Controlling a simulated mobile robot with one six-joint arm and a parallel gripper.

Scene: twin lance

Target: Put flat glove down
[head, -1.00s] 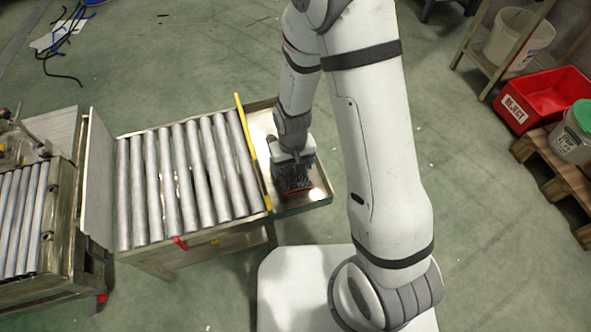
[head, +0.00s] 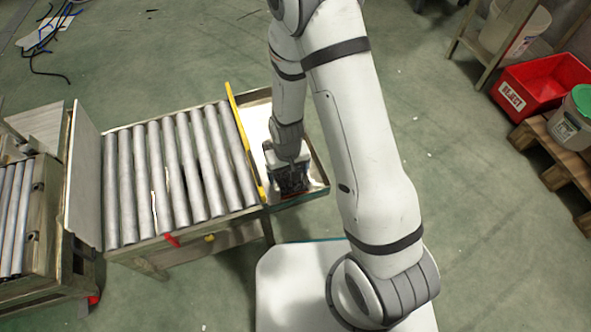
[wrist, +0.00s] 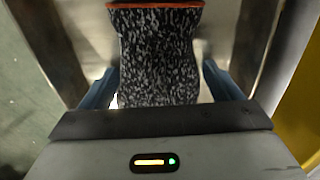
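The glove (wrist: 158,50) is speckled black and white with an orange cuff edge. In the wrist view it lies flat between my gripper's (wrist: 160,72) two blue fingers, with the cuff away from the palm. In the head view the glove (head: 291,184) is a small dark patch under my gripper (head: 290,176), inside the shallow metal tray (head: 316,187) at the conveyor's right end. My gripper hides part of it. Whether it rests fully on the tray floor is hard to tell.
A roller conveyor (head: 171,172) with a yellow bar (head: 245,142) adjoins the tray's left side. Another roller bench (head: 12,215) stands at far left. A red bin (head: 540,84) and a bucket (head: 574,118) on a pallet are at right. Tray walls surround my gripper closely.

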